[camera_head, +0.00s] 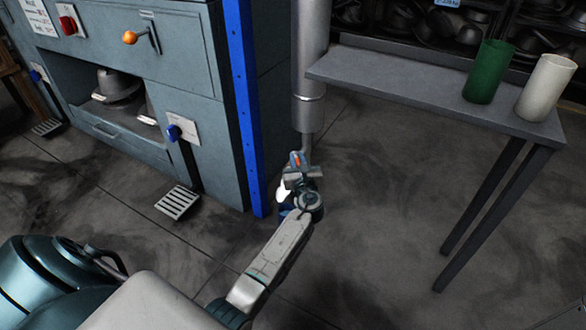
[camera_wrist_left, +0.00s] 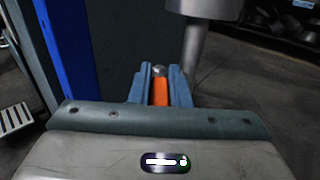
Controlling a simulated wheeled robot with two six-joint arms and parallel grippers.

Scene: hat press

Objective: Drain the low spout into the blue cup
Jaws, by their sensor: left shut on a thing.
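My left gripper (camera_head: 298,160) is at the foot of the grey vertical pipe (camera_head: 309,70), in front of its narrow lower end (camera_head: 306,120). The left fingers (camera_wrist_left: 160,84) are shut on an orange handle (camera_wrist_left: 160,93), with a round metal knob (camera_wrist_left: 159,70) just beyond it. The narrow pipe (camera_wrist_left: 193,50) stands just right of the fingers in the left wrist view. The spout's mouth is hidden or cannot be made out. My right gripper is out of view.
A green cup (camera_head: 489,72) and a white cup (camera_head: 545,88) stand on a grey side table (camera_head: 420,85) at right. A grey machine (camera_head: 195,60) with a blue post (camera_head: 241,90) stands at left. Floor below the table is clear.

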